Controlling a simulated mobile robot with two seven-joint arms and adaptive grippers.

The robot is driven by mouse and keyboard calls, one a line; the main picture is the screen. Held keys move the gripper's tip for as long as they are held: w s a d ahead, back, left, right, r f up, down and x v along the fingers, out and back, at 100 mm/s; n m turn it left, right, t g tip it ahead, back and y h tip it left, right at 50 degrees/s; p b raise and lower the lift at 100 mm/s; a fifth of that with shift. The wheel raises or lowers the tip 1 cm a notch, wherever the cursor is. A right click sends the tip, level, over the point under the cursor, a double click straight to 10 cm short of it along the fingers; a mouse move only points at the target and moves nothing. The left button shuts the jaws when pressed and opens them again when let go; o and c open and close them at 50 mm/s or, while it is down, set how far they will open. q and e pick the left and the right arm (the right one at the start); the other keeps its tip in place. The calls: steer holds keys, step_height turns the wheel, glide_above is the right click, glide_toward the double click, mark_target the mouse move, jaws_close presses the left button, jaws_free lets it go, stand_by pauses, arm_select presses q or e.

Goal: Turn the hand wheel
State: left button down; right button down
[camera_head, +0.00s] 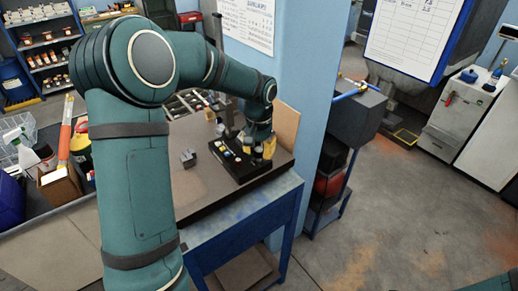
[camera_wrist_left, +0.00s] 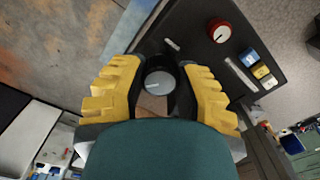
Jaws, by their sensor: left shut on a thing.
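A black control panel (camera_head: 236,166) sits on the bench, and it also shows in the left wrist view (camera_wrist_left: 195,58). The round black hand wheel (camera_wrist_left: 158,82) with a grey top and a light pointer mark is on this panel. My left gripper (camera_head: 262,150) is over the right part of the panel. In the left wrist view the yellow fingers of my left gripper (camera_wrist_left: 160,76) are on both sides of the wheel and shut on it. The wheel's lower part is hidden by my gripper. My right gripper is not in view.
A red knob (camera_wrist_left: 219,32), a slider and blue, white and yellow buttons (camera_wrist_left: 256,64) are on the panel beside my fingers. A small grey block (camera_head: 188,158) lies on the bench (camera_head: 205,190). A blue pillar (camera_head: 303,75) stands behind it.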

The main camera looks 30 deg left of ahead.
mark_target(259, 150)
arm_select(q)
steer(key=shift+f+m, duration=0.1)
steer(key=shift+m, duration=0.5)
steer(key=c, duration=0.6)
jaws_free()
step_height(259, 150, up, 12)
steer(key=shift+r, duration=0.1)
